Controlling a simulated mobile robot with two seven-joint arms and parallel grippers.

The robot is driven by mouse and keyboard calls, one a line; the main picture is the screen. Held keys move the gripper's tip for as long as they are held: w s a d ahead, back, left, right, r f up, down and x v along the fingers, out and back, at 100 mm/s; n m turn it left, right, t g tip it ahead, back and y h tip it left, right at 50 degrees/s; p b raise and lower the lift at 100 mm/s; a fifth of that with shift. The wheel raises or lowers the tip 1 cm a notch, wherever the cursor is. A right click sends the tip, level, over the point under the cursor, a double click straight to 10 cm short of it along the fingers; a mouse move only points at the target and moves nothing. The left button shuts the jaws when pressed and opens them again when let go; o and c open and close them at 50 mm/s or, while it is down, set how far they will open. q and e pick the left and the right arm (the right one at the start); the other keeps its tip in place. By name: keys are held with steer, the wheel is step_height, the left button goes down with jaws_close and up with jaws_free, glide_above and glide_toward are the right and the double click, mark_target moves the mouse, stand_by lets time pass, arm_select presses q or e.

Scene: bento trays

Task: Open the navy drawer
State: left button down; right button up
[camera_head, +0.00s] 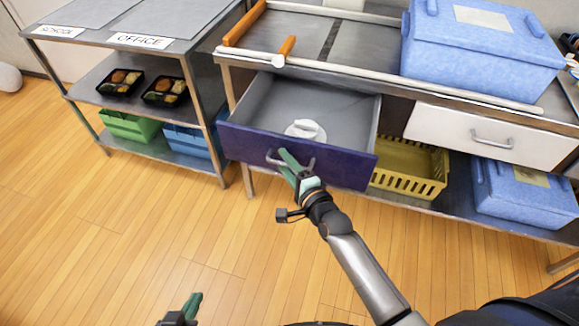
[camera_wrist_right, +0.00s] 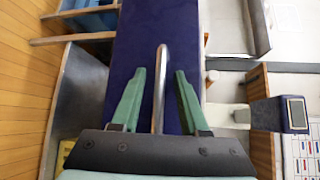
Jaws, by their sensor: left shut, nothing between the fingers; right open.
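The navy drawer (camera_head: 343,167) stands pulled out from the counter, its grey inside showing and a white object (camera_head: 305,130) lying in it. Its metal handle (camera_head: 271,157) is on the front face. My right gripper (camera_head: 286,163) is at this handle. In the right wrist view the handle (camera_wrist_right: 161,62) runs between the open green fingers of the right gripper (camera_wrist_right: 160,73), with a gap on each side. The navy front (camera_wrist_right: 137,28) also shows there. My left gripper (camera_head: 190,307) is low at the bottom edge, shut and empty, away from the drawer.
A white drawer (camera_head: 445,130) is shut at the right. Below are a yellow basket (camera_head: 405,180) and a blue box (camera_head: 525,200); another blue box (camera_head: 470,50) sits on top. A shelf rack (camera_head: 150,140) with food trays stands left. The wooden floor (camera_head: 130,240) in front is clear.

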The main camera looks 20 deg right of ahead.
arm_select(q)
steer(key=shift+s+a+r+p, duration=0.15)
steer(key=shift+a+r+p, duration=0.15)
steer(key=shift+a+p, duration=0.25)
arm_select(e)
steer(key=v, duration=1.2)
steer(key=shift+s, duration=0.25)
arm_select(q)
steer(key=shift+d, duration=0.15)
step_height(320, 180, up, 8)
steer(key=s+a+p, duration=0.1)
steer(key=a+p, duration=0.1)
steer(key=p, duration=0.8)
steer(key=shift+s+a+f+n+y, duration=0.2)
steer(key=shift+n+y, duration=0.1)
steer(key=shift+y, duration=0.1)
arm_select(e)
steer(key=s+f+n+g, duration=0.2)
steer(key=s+n, duration=0.4)
steer(key=n, duration=0.3)
steer(key=s+f+n+g+h, duration=0.1)
steer(key=s+n+g, duration=0.3)
steer(key=n, duration=0.6)
steer(key=shift+s+d+f+n+g, duration=0.2)
steer(key=shift+s+f+n+g, duration=0.1)
steer(key=shift+s+f, duration=0.65)
